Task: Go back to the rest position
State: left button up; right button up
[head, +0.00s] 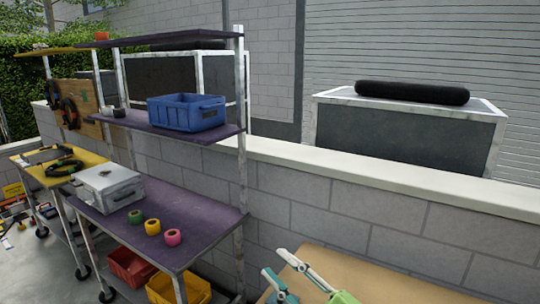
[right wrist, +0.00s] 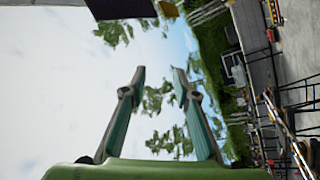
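My right gripper (head: 275,262) shows at the bottom edge of the head view, with its two teal fingers spread apart in front of a tan board. In the right wrist view its fingers (right wrist: 159,72) stand apart with only sky and foliage between them, so it is open and empty. The green gripper body shows at the bottom of that view. My left gripper is not in view.
A purple-topped workbench (head: 205,213) holds a grey metal box (head: 108,190) and three tape rolls (head: 152,227). A blue crate (head: 187,112) sits on its upper shelf. The tan surface (head: 375,285) is largely bare. A low block wall (head: 350,205) runs behind.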

jog(key=w+d+f+m+t+h, duration=0.1)
jog(key=d+f+m+t+h, duration=0.15)
jog(key=d+m+h, duration=0.45)
jog(key=d+f+m+t+h, duration=0.1)
jog(key=d+f+m+h, duration=0.3)
jog(key=d+m+h, duration=0.25)
jog(key=s+d+f+m+g+h, duration=0.3)
jog(key=s+d+f+m+g, duration=0.15)
jog(key=f, duration=0.55)
jog(key=s+f+g+y, duration=0.1)
jog(key=s+f+g, duration=0.5)
jog(key=s, duration=0.6)
jog(key=s+f+g+y, duration=0.1)
jog(key=s+f+g, duration=0.3)
jog(key=s+f, duration=0.6)
notch_tip(320, 180, down, 25)
jog(key=s+g+b, duration=0.1)
jog(key=s+b, duration=0.2)
jog(key=s+d+f+g+b, duration=0.1)
jog(key=s+d+f+b, duration=0.1)
jog(key=s+f, duration=1.5)
notch_tip(320, 180, down, 3)
jog(key=shift+s+d+f+g+h, duration=0.2)
jog(key=shift+s+d+g+h, duration=0.15)
jog(key=shift+d, duration=0.2)
